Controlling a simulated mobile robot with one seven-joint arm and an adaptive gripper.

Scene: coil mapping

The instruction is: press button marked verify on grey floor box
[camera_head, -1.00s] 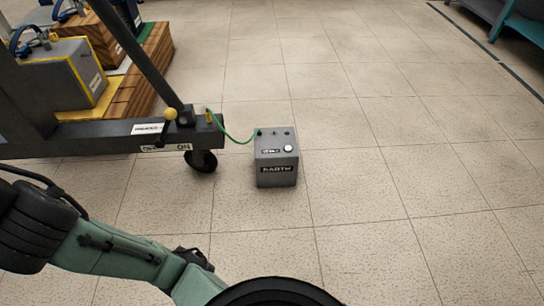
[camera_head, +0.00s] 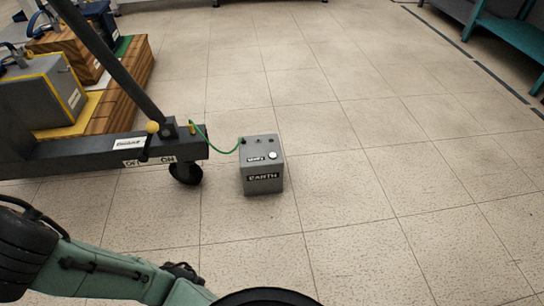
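The grey floor box (camera_head: 263,164) stands upright on the tiled floor near the middle of the head view. Its front carries an EARTH label (camera_head: 263,177). On its top are a round white button (camera_head: 273,155), a small label beside it that is hard to read, and some small dark knobs or terminals. A green cable (camera_head: 214,147) runs from the box to the dark metal frame at its left. My arm comes in at the lower left, in front of and below the box, apart from it. My gripper is not in view.
The dark wheeled frame (camera_head: 80,158) with a caster (camera_head: 186,172) and a yellow-knobbed lever (camera_head: 152,128) stands left of the box. Wooden blocks and grey-yellow units sit behind it. A teal bench (camera_head: 505,35) is at the far right. The floor right of the box is clear.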

